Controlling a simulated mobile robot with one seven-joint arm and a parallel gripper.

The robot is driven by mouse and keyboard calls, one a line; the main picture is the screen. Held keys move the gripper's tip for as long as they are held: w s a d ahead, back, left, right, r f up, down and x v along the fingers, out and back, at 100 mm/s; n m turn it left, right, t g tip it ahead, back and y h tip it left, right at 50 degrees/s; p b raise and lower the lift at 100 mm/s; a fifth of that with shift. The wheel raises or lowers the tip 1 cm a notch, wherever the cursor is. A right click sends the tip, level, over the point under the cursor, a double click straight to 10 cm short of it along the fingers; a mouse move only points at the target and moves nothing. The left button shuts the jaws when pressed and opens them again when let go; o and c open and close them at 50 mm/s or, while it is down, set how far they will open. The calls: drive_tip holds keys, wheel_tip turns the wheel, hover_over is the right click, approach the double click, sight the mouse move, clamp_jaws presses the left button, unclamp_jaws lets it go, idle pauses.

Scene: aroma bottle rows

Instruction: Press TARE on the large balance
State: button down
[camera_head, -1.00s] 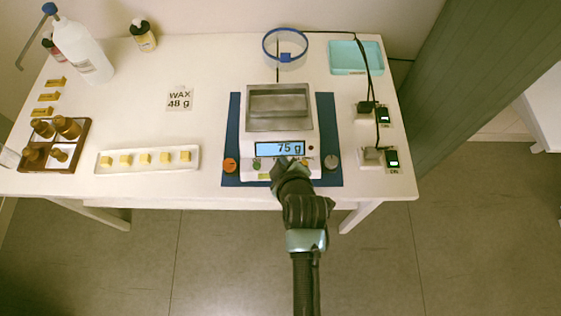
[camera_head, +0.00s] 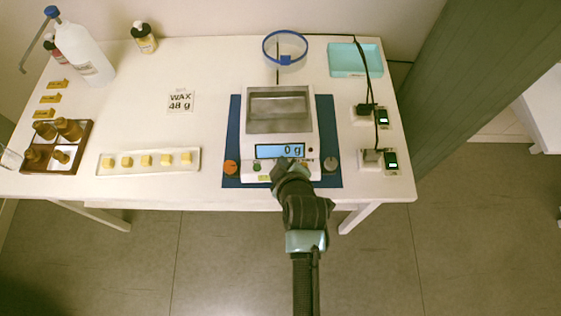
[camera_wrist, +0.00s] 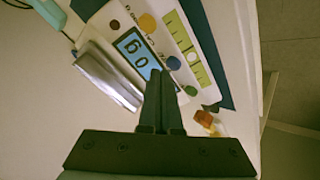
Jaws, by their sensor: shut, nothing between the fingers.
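The large balance (camera_head: 262,138) stands on a blue mat (camera_head: 326,120) near the table's front edge. It has a grey metal pan with an empty-looking tray shape on it. Its display (camera_head: 280,151) reads 0 g. My gripper (camera_head: 284,163) is at the balance's front panel, its tip over the button row just below the display. In the wrist view the shut fingers (camera_wrist: 160,95) lie by the balance's display (camera_wrist: 138,52) and coloured buttons. Whether the fingertips touch a button cannot be told. The button behind the tip is partly hidden.

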drive_tip(key=shift+r, duration=0.35)
wheel_tip(320, 180, up, 5)
drive_tip(key=p, duration=0.4)
drive_tip(key=shift+p, duration=0.35)
drive_tip(key=shift+f, duration=0.1)
idle(0.4)
drive_tip(key=w+a+r+m+t, duration=0.1)
drive_tip(key=w+r+m+t, duration=0.15)
drive_tip(key=r, duration=0.95)
drive_tip(key=w+a+r+m+t, duration=0.15)
drive_tip(key=w+r+t, duration=0.25)
drive_tip(key=r, duration=0.8)
drive_tip(key=w+r+m+t, duration=0.2)
drive_tip(key=w+r+t, duration=0.1)
drive_tip(key=r, duration=0.9)
drive_tip(key=s+r+m+t, duration=0.1)
drive_tip(key=s+r+t, duration=0.2)
drive_tip(key=r, duration=0.7)
drive_tip(key=s+d+r+m+t+h, duration=0.1)
drive_tip(key=s+r+m+t, duration=0.1)
drive_tip(key=s+r, duration=0.5)
drive_tip(key=s+d+r+m+t+h, duration=0.1)
drive_tip(key=s+r+t, duration=0.3)
drive_tip(key=r, duration=1)
drive_tip(key=shift+s+r+m, duration=0.2)
drive_tip(key=shift+s+m, duration=0.5)
drive_tip(key=shift+s, duration=0.15)
